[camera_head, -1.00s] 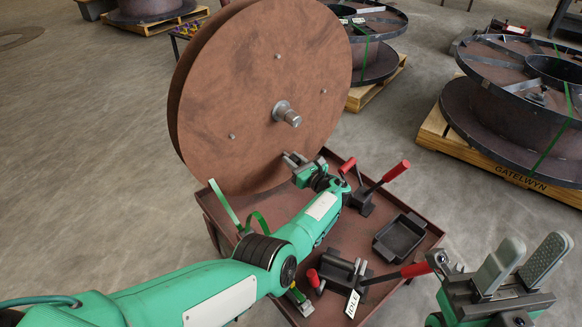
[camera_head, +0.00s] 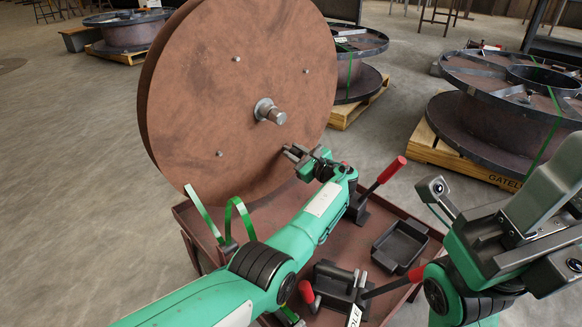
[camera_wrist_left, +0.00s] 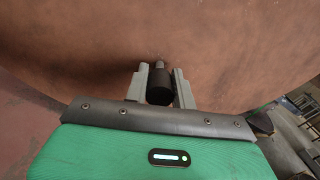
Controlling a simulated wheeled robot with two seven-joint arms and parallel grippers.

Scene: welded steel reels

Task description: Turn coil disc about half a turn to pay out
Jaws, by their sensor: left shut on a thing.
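The coil disc (camera_head: 190,110) is a large upright rust-brown reel with bolt heads on its face and a steel hub shaft (camera_head: 270,112) in the middle. My left gripper (camera_head: 292,153) is at the disc's lower right, below and right of the hub. In the left wrist view it is shut on a dark cylindrical knob (camera_wrist_left: 159,88), which stands out from the disc face (camera_wrist_left: 230,50) on a small metal stud. My right gripper (camera_head: 552,200) is at the right edge, away from the disc. Its fingers look apart and empty, partly cut off by the frame.
The reel stands over a rust-red tray cart (camera_head: 340,250) with a black bin (camera_head: 400,245), red-handled clamps (camera_head: 375,185) and a green strap (camera_head: 205,215). Other reels (camera_head: 510,95) sit on pallets behind right.

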